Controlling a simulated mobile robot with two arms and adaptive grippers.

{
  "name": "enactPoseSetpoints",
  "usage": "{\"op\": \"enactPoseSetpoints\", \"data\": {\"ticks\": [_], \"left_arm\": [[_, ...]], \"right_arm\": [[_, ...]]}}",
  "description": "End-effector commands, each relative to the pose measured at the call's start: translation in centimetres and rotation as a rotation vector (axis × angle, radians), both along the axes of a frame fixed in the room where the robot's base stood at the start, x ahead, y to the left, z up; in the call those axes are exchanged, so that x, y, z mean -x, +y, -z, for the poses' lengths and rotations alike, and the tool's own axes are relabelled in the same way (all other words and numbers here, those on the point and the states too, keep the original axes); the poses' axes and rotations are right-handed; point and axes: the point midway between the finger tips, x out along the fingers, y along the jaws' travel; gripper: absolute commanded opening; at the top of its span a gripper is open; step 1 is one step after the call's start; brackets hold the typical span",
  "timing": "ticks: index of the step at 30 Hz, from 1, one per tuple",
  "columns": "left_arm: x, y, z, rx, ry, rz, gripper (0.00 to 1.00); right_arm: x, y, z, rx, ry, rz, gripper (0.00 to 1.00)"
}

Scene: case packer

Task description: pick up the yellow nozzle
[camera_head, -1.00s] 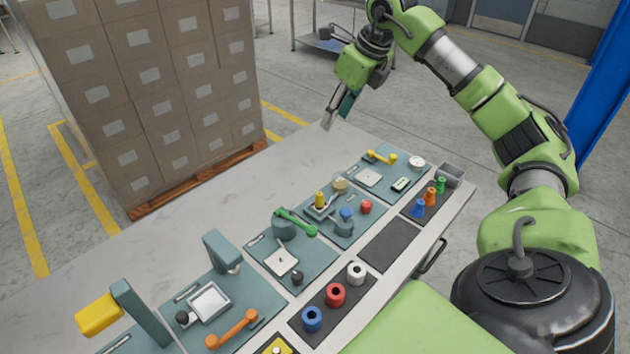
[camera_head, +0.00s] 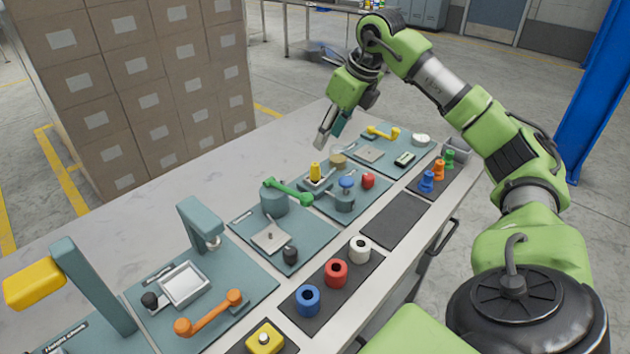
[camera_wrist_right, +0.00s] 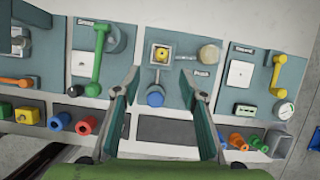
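The yellow nozzle (camera_head: 315,171) stands upright in a holder on a teal station plate in the middle of the table. In the right wrist view the yellow nozzle (camera_wrist_right: 161,54) shows between and beyond the fingertips. My right gripper (camera_head: 328,138) is above the table, behind and slightly right of the nozzle in the head view. In the right wrist view my right gripper (camera_wrist_right: 160,76) has its two fingers wide apart with nothing between them. It is apart from the nozzle. My left gripper is not in view.
Beside the nozzle are a tan round part (camera_head: 338,160), a blue knob (camera_head: 346,182) and a red knob (camera_head: 368,180). A green handle (camera_head: 288,191) stands left of it. Blue, orange and green nozzles (camera_head: 439,170) stand on a dark mat at right. The far left tabletop is clear.

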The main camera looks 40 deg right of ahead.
Motion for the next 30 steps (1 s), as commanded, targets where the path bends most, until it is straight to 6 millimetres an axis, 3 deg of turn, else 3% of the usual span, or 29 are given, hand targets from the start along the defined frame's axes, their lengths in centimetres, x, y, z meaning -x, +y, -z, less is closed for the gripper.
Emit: {"op": "enactPoseSetpoints", "data": {"ticks": [9,30], "left_arm": [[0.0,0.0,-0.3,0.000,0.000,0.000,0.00],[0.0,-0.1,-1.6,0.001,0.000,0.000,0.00]], "right_arm": [[-2.2,0.4,5.5,-0.002,0.004,0.000,0.39],[-4.7,0.3,12.1,-0.001,0.000,-0.001,0.39]]}}
